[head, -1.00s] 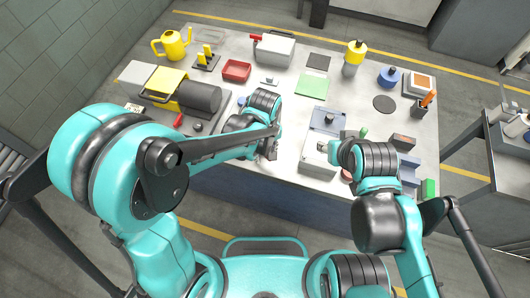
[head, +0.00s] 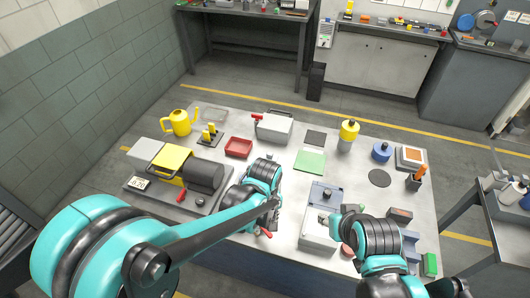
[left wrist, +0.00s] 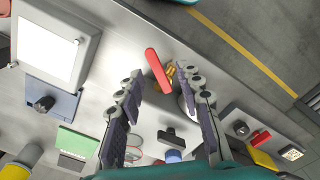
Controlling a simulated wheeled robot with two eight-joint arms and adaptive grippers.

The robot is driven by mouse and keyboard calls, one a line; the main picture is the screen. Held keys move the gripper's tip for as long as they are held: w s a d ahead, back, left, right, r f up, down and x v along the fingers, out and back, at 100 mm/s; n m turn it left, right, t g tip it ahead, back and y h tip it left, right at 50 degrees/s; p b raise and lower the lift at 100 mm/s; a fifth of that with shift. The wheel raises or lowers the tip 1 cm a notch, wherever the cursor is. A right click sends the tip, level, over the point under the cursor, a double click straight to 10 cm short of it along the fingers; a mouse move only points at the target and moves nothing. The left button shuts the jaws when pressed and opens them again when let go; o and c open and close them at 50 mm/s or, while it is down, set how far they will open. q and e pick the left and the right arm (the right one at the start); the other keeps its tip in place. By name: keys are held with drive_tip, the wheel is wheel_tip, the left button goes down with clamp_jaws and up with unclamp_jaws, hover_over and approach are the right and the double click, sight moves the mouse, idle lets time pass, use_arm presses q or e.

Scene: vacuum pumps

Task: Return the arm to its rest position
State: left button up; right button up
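My left arm reaches over the workbench (head: 225,142) from the left. Its gripper (head: 270,220) is low over the bench's front middle. In the left wrist view the two fingers (left wrist: 160,88) are spread apart with nothing held between them. A red-handled valve (left wrist: 157,68) with a brass fitting lies just beyond and between the fingertips. My right gripper (head: 338,225) is beside the pale box with a blue-grey block (head: 325,195), at the bench's front right. Its fingers are too small and partly hidden to tell whether they are open or shut.
A black motor-like cylinder (head: 205,175) and a yellow housing (head: 170,160) stand left of my left gripper. A red tray (head: 239,147), a green mat (head: 310,161) and a yellow-topped bottle (head: 349,130) are farther back. An orange-handled tool (head: 420,174) stands at right.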

drive_tip(key=shift+f, duration=0.1)
wheel_tip(320, 180, down, 12)
drive_tip(key=b, duration=1.2)
drive_tip(key=shift+f+b, duration=0.2)
drive_tip(key=shift+b, duration=0.1)
drive_tip(key=shift+f, duration=0.15)
drive_tip(key=shift+c, duration=0.5)
use_arm(q)
drive_tip(key=s+a+m+t, duration=0.2)
drive_tip(key=a+t, duration=0.1)
drive_tip(key=a, duration=0.6)
drive_tip(key=s+a+m+t, duration=0.3)
drive_tip(key=a+t, duration=0.1)
drive_tip(key=a, duration=0.5)
drive_tip(key=shift+s, duration=0.15)
